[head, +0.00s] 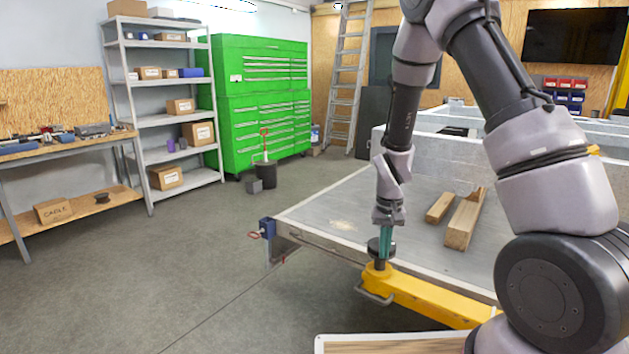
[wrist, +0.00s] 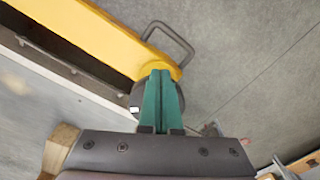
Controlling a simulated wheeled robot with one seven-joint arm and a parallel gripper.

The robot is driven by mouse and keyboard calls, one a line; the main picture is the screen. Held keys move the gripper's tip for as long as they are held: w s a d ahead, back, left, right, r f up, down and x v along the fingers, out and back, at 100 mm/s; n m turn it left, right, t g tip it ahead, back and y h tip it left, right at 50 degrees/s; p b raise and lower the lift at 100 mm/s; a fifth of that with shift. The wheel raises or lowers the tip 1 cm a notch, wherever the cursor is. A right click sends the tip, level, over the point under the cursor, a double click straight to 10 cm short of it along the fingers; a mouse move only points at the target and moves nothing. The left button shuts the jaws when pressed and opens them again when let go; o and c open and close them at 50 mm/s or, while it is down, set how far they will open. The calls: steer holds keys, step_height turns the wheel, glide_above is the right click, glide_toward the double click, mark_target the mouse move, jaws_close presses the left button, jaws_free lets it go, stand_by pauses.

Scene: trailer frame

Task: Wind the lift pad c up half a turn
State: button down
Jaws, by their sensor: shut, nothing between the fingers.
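The lift pad (head: 374,249) is a dark round disc on a short post at the end of a yellow lift arm (head: 425,297). In the wrist view the pad (wrist: 138,98) shows partly behind my fingers, with a small white mark on its edge. My gripper (head: 386,255) points down with its teal fingers together, at the pad; the same fingertips show in the wrist view (wrist: 160,75). Nothing is between them. I cannot tell whether they touch the pad. No letter is readable on it.
A grey bent handle (head: 372,293) sticks out from the yellow arm's end. The grey trailer bed (head: 335,210) is close beside the pad, with wooden blocks (head: 463,220) on it. A blue part (head: 267,228) sits at the bed's corner. The floor at left is clear.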

steer(key=shift+w+d, duration=0.1)
steer(key=shift+d, duration=0.9)
steer(key=shift+w+d, duration=0.1)
steer(key=shift+d, duration=0.05)
step_height(320, 180, up, 6)
steer(key=shift+s, duration=0.45)
stand_by(0.5)
steer(key=shift+d, duration=0.1)
